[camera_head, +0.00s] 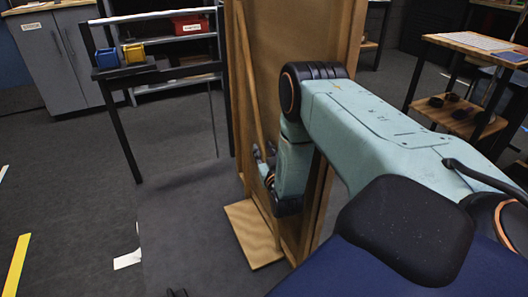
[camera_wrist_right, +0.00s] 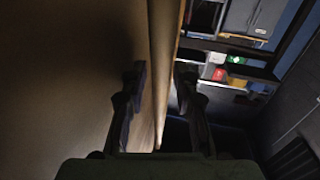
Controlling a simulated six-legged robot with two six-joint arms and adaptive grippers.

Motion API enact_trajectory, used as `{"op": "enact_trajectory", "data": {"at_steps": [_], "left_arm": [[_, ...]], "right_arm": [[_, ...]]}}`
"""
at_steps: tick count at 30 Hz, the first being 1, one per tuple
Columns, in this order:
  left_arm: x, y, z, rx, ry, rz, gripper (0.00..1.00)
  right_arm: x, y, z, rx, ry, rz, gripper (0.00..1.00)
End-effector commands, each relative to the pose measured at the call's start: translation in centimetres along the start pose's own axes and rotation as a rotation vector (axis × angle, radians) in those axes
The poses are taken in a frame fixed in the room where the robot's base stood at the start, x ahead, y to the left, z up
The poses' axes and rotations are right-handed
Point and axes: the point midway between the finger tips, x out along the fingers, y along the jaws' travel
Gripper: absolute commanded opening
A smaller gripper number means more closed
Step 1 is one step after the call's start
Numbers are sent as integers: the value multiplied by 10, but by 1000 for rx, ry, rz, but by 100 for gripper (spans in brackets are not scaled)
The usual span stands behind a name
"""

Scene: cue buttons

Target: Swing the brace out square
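The brace (camera_head: 249,85) is a slim wooden bar slanting down along the left side of an upright wooden panel (camera_head: 305,35). My right gripper (camera_head: 265,165) is low beside the panel, at the brace, partly hidden by my own wrist. In the right wrist view, the two dark fingers of my right gripper (camera_wrist_right: 160,92) stand apart with the wooden bar (camera_wrist_right: 163,60) running between them. No firm closing on it shows. The panel's broad face fills the left of that view. A small dark shape at the head view's bottom edge may be my left gripper (camera_head: 178,292).
A flat wooden foot board (camera_head: 252,236) lies on the floor below the panel. A dark stand with a blue bin (camera_head: 107,58) and a yellow bin (camera_head: 134,53) is at the left. A wooden side table (camera_head: 475,42) is at the right.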

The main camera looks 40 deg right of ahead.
Motion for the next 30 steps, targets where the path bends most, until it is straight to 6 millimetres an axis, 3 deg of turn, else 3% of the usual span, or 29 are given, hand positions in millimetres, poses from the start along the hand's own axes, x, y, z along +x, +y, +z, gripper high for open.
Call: {"op": "enact_trajectory", "data": {"at_steps": [10, 30], "left_arm": [[0, 0, 0, 0, 0, 0, 40], [0, 0, 0, 0, 0, 0, 40]], "right_arm": [[0, 0, 0, 0, 0, -1, 0], [0, 0, 1, 5, -2, 0, 0]]}}
